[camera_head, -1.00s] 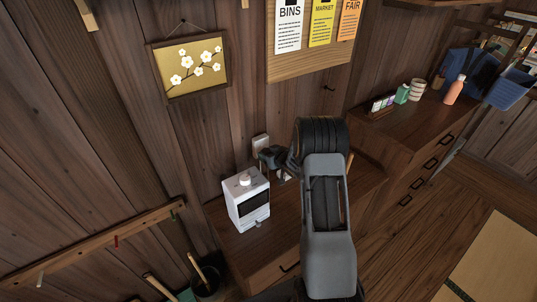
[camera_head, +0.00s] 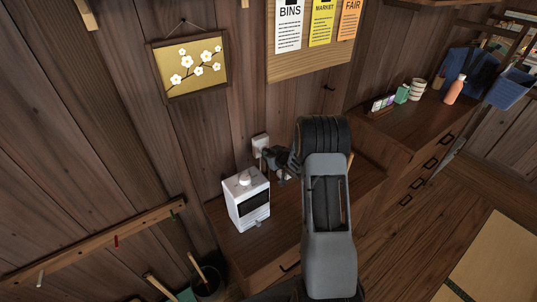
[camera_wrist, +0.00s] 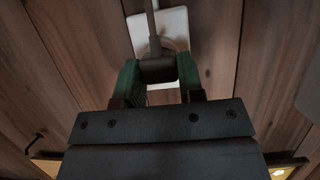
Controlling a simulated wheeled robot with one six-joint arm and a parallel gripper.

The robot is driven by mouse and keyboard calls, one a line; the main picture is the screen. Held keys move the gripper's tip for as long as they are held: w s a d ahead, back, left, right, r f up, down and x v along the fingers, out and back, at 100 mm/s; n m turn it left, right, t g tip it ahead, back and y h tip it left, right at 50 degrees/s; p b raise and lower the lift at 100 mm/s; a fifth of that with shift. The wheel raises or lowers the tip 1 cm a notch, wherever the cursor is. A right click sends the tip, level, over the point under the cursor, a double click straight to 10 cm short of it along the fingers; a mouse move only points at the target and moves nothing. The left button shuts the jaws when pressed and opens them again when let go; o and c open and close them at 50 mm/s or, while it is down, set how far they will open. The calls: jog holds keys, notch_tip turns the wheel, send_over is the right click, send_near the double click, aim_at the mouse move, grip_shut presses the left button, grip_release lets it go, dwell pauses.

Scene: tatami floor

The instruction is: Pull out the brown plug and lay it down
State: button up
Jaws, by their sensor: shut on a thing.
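My gripper (camera_wrist: 160,75) has green fingers, shut on the dark brown plug (camera_wrist: 158,70) in the wrist view. A grey-brown cord (camera_wrist: 152,20) runs from the plug toward the top of that view. Behind the plug is a white outlet plate (camera_wrist: 175,28) on the plank wall. The outlet plate also shows in the head view (camera_head: 259,142), just left of my gripper (camera_head: 271,157). The plug's prongs are hidden, so I cannot tell whether it is in the socket or clear of it.
A white appliance (camera_head: 241,204) with a round knob on top stands on the wooden cabinet (camera_head: 280,241) below the outlet. Some bare cabinet top lies around it. A framed flower picture (camera_head: 190,66) and a notice board (camera_head: 300,67) hang on the wall.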

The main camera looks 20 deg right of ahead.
jog(key=s, duration=0.2)
jog(key=s+d, duration=0.1)
jog(key=s, duration=0.2)
dwell(1.2)
jog(key=shift+s, duration=0.15)
jog(key=shift+a, duration=0.1)
